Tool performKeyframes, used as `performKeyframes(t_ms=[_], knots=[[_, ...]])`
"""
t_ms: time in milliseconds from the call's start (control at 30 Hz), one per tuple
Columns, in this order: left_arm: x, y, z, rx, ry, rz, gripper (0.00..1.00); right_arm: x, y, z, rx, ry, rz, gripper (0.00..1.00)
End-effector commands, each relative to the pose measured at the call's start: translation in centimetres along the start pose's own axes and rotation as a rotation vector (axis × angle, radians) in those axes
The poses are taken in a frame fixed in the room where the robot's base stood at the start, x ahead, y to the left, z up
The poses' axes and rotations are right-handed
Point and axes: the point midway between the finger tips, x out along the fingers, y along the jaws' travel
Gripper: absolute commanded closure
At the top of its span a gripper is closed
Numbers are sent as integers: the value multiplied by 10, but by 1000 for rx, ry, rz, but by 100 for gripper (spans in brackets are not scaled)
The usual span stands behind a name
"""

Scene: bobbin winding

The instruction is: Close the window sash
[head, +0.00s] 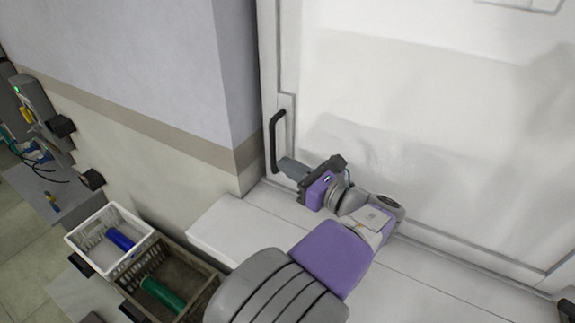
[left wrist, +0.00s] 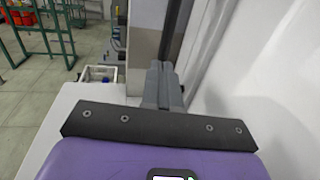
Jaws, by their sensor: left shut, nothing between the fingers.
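The window sash (head: 400,110) is a large white framed panel filling the right of the head view. A black bar handle (head: 273,145) stands upright on its left edge. My left gripper (head: 284,166) is shut and empty, with its grey fingertips close to the lower end of the handle. I cannot tell whether they touch it. In the left wrist view the shut fingers (left wrist: 162,85) point forward beside a dark upright strip that I cannot identify surely. Whether the sash sits fully against its frame is unclear.
A white sill (head: 225,228) runs below the sash, under my left arm. A wall corner (head: 238,165) stands just left of the handle. At lower left are a white crate (head: 77,243) with a blue spool and a brown crate (head: 203,282) with a green spool.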

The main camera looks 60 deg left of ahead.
Motion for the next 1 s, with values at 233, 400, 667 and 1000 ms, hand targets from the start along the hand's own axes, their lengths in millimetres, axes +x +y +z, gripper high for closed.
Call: performKeyframes(t_ms=[233,400,667,1000], knots=[[-57,3,-3,-3,-1,3,100,20,8,-1,1,0,0,57],[-91,3,-2,-1,0,4,100,26,10,-1,1,0,0,57],[-113,3,-1,1,2,4,100,29,11,-1,1,0,0,57],[-114,3,-1,1,2,4,100,29,11,-1,1,0,0,57]])
